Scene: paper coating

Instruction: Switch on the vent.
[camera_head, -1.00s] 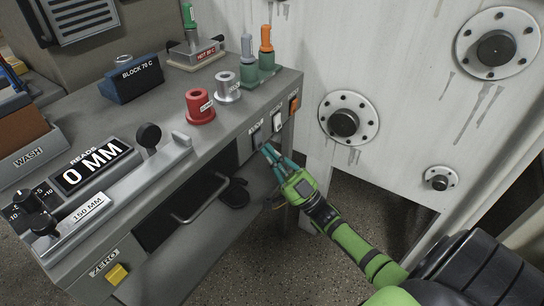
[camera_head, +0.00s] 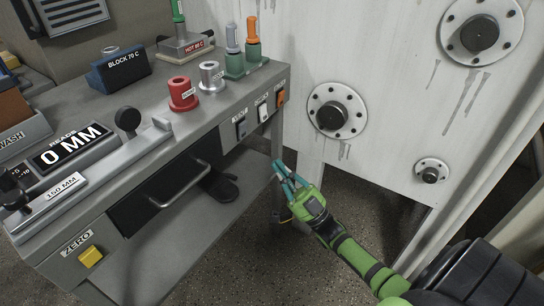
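Three small rocker switches sit in a row on the bench's front face: a dark one (camera_head: 241,129), a white one (camera_head: 262,112) and an orange one (camera_head: 281,97). Their small labels are too blurred to read, so I cannot tell which one is the vent's. My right gripper (camera_head: 281,170), green with slim teal fingers, is below and right of the switches, apart from them, beside the bench's right end. It holds nothing visible. Its fingers lie close together, and their gap is unclear. My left gripper is not in view.
The bench top carries a red cup (camera_head: 183,95), a metal cup (camera_head: 211,77), a blue block (camera_head: 119,70) and a gauge reading 0 MM (camera_head: 72,146). A drawer handle (camera_head: 180,186) juts from the front. A white panel with round flanges (camera_head: 337,111) stands behind.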

